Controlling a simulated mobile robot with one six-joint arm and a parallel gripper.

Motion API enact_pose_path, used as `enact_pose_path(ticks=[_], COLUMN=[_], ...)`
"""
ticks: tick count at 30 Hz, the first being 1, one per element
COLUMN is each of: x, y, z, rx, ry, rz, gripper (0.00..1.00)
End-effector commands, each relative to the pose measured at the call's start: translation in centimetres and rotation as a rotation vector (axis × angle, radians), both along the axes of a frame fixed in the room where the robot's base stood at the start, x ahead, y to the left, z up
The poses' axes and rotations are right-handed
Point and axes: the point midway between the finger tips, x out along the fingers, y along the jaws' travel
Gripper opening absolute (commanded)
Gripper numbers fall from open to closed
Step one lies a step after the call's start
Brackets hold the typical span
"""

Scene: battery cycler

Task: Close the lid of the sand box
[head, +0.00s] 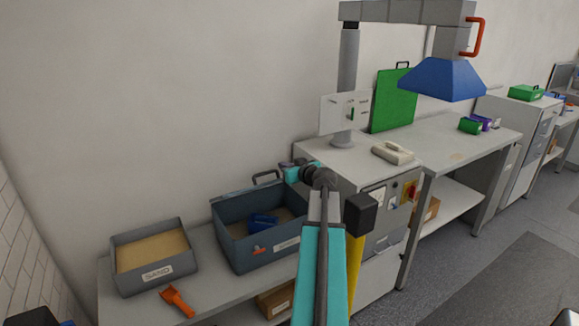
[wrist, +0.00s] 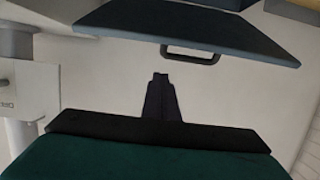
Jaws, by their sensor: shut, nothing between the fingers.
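A blue-grey open-topped box (head: 232,244) stands on the low bench, left of my arm. A panel with a black handle, apparently its lid (head: 245,195), stands raised at its back; the wrist view shows a similar dark panel (wrist: 190,28) with its handle beyond my fingers. A blue object and a red-orange one show at this box. A grey tray labelled SAND (head: 155,272), full of sand, stands further left; no lid shows on it. My gripper (wrist: 160,76) is shut and empty, apart from the handle in the picture. In the head view its fingers are unclear behind my wrist.
An orange scoop (head: 177,302) lies in front of the sand tray. A grey cabinet and worktop (head: 440,140) stand right of the box, with a lamp-like blue hood (head: 441,80) above. A white wall is close behind the bench.

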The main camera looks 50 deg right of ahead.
Motion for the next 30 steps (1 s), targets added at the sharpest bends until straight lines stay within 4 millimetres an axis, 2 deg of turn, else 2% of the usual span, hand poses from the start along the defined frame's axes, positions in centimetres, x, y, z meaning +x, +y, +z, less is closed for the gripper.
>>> enact_pose_path(ticks=[1,10,24,30], x=[0.7,2.8,0.7,0.4], y=[-0.3,-1.2,-0.2,-0.2], z=[0.0,-0.7,-3.6,-4.0], rx=[0.001,0.001,0.002,0.000], ry=[0.001,0.000,-0.001,0.000], rz=[0.002,0.001,-0.001,-0.001], gripper=[0.00,0.00,0.00,0.00])
